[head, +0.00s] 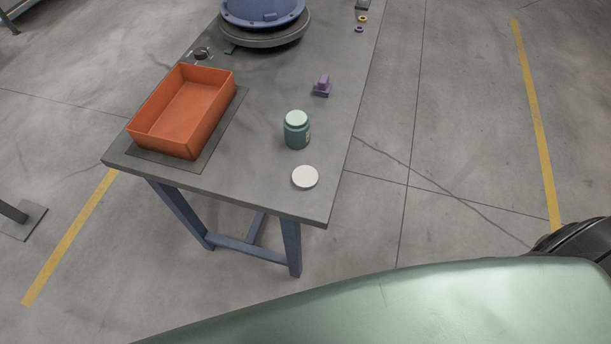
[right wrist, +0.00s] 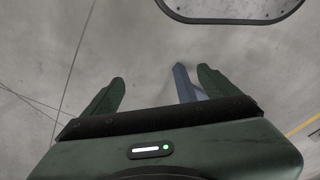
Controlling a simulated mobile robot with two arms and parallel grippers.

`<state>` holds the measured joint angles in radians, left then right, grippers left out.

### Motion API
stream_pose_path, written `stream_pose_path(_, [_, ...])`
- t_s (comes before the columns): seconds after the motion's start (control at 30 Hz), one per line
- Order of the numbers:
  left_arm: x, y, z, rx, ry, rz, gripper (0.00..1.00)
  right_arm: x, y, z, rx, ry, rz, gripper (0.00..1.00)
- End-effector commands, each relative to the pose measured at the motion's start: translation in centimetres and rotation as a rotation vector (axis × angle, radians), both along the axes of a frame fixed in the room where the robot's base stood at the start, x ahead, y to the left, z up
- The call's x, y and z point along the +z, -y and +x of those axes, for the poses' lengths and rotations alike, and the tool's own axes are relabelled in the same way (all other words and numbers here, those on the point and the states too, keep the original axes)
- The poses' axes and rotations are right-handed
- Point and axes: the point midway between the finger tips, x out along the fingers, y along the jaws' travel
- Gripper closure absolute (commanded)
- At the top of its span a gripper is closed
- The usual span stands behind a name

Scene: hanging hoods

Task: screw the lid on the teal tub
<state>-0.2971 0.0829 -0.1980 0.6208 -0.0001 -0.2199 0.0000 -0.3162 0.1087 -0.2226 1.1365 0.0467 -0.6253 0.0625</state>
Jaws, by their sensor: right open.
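The teal tub (head: 297,134) stands upright near the right edge of the table in the head view. Its round top is pale mint; I cannot tell whether that is its contents or a cover. A white round lid (head: 305,177) lies flat on the table, apart from the tub and closer to the table's near edge. My right gripper (right wrist: 160,84) shows only in the right wrist view, with its two dark green fingers spread apart and nothing held between them. Neither tub nor lid shows in that view. My left gripper is not in view.
An orange tray (head: 183,113), looking empty, sits on a dark mat at the table's left. A purple block (head: 323,86) stands behind the tub. A large blue flanged part (head: 262,12) is at the back. The tabletop (head: 235,178) between tray and lid is clear.

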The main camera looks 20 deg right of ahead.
Motion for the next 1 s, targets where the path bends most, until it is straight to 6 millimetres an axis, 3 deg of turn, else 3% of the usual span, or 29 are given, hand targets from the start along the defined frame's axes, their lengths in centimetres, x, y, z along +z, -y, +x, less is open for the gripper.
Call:
stream_pose_path(0.03, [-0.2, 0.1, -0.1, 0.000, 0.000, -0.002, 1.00, 2.5, -0.8, 2.7, -0.007, 0.027, 0.016, 0.11])
stream_pose_path(0.2, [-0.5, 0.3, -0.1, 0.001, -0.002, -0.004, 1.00, 11.8, -3.4, 8.6, -0.022, 0.075, 0.067, 0.11])
stream_pose_path(0.4, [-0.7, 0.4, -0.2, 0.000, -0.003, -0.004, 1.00, 20.3, -5.2, 10.7, -0.019, 0.105, 0.108, 0.11])
stream_pose_path(0.77, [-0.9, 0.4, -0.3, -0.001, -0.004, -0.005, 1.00, 30.0, -6.9, 10.4, 0.003, 0.141, 0.156, 0.11])
stream_pose_path(0.9, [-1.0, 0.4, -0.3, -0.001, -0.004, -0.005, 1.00, 33.7, -8.8, 10.9, 0.020, 0.152, 0.207, 0.11])
stream_pose_path(1.0, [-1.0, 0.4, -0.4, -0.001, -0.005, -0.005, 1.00, 34.2, -10.6, 11.7, 0.024, 0.136, 0.246, 0.11])
